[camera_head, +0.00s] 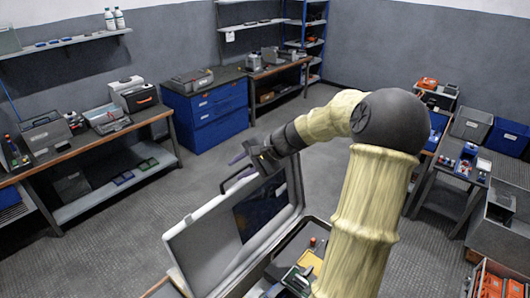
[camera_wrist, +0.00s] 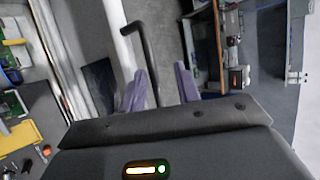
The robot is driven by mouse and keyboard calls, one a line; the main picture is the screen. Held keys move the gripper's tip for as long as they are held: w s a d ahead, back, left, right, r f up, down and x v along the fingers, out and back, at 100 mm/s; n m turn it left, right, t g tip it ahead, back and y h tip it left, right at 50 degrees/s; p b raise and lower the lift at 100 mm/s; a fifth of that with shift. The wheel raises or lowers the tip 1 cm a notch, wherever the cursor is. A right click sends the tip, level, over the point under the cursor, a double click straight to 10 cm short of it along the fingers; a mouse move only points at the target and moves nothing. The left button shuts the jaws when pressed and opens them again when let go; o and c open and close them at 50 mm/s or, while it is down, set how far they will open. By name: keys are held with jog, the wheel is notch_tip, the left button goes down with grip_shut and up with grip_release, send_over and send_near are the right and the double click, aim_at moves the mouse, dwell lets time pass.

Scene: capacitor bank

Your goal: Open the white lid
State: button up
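The white lid (camera_head: 187,238) stands raised, roughly upright, at the left of an open case (camera_head: 318,222) in the head view. A dark handle (camera_head: 231,181) is on its upper edge. My gripper (camera_head: 238,157) is at that upper edge, close to the handle. In the wrist view, my gripper (camera_wrist: 160,84) has its two purple fingers apart. The black handle bar (camera_wrist: 144,45) reaches between them, nearer the left finger; I cannot tell if they touch. The white lid's edge (camera_wrist: 116,35) runs just left of the handle.
The case holds a green board and a yellow part (camera_wrist: 22,135). A long workbench (camera_head: 95,142) stands at left, a blue drawer cabinet (camera_head: 208,113) behind, and a small loaded table (camera_head: 462,172) at right. Open floor (camera_head: 110,240) lies left of the lid.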

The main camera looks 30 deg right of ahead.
jog(key=b+v, duration=0.4)
jog(key=v, duration=1.2)
jog(key=shift+s+r, duration=0.2)
jog(key=shift+w, duration=0.1)
